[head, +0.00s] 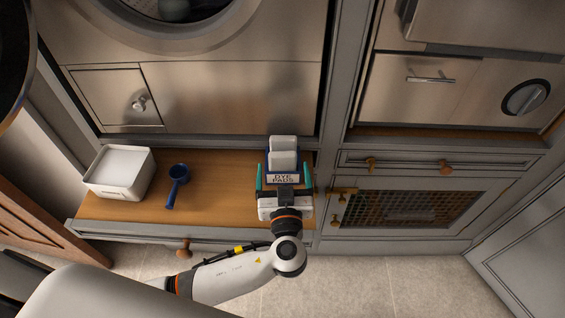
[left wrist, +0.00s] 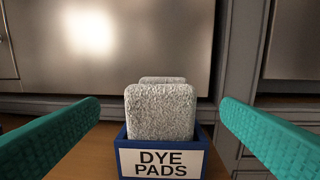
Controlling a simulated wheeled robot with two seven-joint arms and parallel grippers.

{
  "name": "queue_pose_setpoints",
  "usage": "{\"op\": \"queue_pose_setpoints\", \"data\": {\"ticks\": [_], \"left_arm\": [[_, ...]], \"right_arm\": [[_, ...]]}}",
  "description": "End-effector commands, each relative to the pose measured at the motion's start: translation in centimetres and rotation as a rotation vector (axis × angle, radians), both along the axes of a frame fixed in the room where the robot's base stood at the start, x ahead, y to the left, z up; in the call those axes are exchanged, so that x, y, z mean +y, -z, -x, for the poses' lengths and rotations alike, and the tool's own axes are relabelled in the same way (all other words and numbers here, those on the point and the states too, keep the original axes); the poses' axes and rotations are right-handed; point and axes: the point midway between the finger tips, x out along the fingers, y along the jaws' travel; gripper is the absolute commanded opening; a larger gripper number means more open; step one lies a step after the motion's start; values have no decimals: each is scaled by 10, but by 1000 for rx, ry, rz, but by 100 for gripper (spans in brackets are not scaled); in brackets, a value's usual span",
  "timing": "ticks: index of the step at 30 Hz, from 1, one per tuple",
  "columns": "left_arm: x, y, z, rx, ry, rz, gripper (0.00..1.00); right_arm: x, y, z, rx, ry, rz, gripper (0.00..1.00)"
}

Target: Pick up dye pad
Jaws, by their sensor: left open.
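The dye pads are pale grey, rounded slabs standing upright in a blue holder labelled "DYE PADS". In the left wrist view the front dye pad (left wrist: 161,112) hides most of another pad (left wrist: 162,80) behind it. The blue holder (left wrist: 126,158) stands on the wooden bench; in the head view the pads (head: 283,143) rise above its label. My left gripper (head: 284,172) is open and empty, its teal fingers on either side of the holder, apart from the pads. In the wrist view its fingers (left wrist: 160,120) frame the front pad. My right gripper is not in view.
A steel appliance front (head: 230,95) rises right behind. A cabinet with a mesh door (head: 410,208) is to the right.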

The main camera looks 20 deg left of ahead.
Motion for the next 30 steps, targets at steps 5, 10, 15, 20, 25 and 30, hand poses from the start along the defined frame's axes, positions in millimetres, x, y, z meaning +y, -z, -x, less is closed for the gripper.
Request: {"op": "queue_pose_setpoints", "data": {"ticks": [5, 10, 15, 20, 25, 30], "left_arm": [[9, -6, -23, -3, -1, -5, 87], [16, -3, -43, 0, 0, -3, 87], [17, -2, -48, 1, 2, -1, 87], [17, -2, -47, 1, 1, -1, 82], [17, -2, -47, 1, 1, -1, 55], [17, -2, -47, 1, 1, -1, 40]], "right_arm": [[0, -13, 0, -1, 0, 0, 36], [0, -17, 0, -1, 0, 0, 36], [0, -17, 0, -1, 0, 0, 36], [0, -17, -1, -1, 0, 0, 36], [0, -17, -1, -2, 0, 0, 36], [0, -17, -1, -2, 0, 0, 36]]}}
